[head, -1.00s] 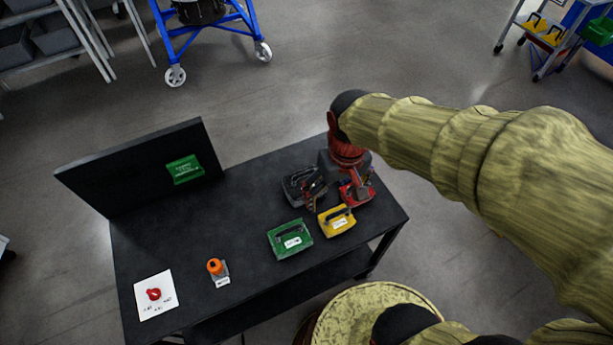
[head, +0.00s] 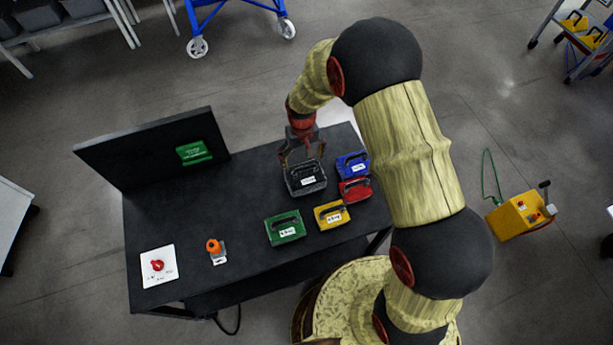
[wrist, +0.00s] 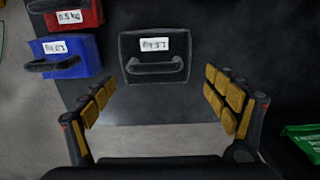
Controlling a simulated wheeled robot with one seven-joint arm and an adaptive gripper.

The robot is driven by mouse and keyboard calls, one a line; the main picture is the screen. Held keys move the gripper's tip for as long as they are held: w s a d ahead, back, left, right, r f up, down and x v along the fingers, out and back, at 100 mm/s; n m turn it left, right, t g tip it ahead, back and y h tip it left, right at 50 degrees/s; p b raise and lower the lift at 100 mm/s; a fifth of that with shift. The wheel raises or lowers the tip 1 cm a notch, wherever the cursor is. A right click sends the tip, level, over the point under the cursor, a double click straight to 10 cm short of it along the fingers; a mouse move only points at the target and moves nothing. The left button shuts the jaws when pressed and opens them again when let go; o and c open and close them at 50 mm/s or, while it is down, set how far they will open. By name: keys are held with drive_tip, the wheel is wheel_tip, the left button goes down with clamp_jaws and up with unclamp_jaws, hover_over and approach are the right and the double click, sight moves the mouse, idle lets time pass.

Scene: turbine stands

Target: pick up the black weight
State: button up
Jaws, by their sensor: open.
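The black weight (head: 304,180) is a dark block with a bar handle and a white label, standing on the black table (head: 240,185). In the wrist view the black weight (wrist: 155,50) lies ahead of the fingertips, roughly centred between them, its handle facing the gripper. My gripper (head: 301,158) is over the table at the back edge of the black weight. In the wrist view my gripper (wrist: 165,98) is open with nothing between its padded fingers. I cannot tell whether a finger touches the weight.
Blue (head: 352,164), red (head: 355,190), yellow (head: 331,214) and green (head: 285,228) weights stand close by on the right and front. An orange-topped item (head: 214,248) and a white card (head: 158,265) lie at the left. An upright board (head: 140,150) stands at the back left.

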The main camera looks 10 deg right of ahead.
sight(305, 167)
drive_tip(key=shift+w+f, duration=0.1)
drive_tip(key=shift+f, duration=0.8)
drive_tip(key=f, duration=0.5)
drive_tip(key=shift+w+d+p, duration=0.1)
drive_tip(key=shift+d+p, duration=0.2)
drive_tip(key=shift+d, duration=0.1)
drive_tip(key=shift+c, duration=0.5)
drive_tip(key=c, duration=1.6)
drive_tip(key=shift+w+r, duration=0.1)
drive_tip(key=shift+c, duration=0.4)
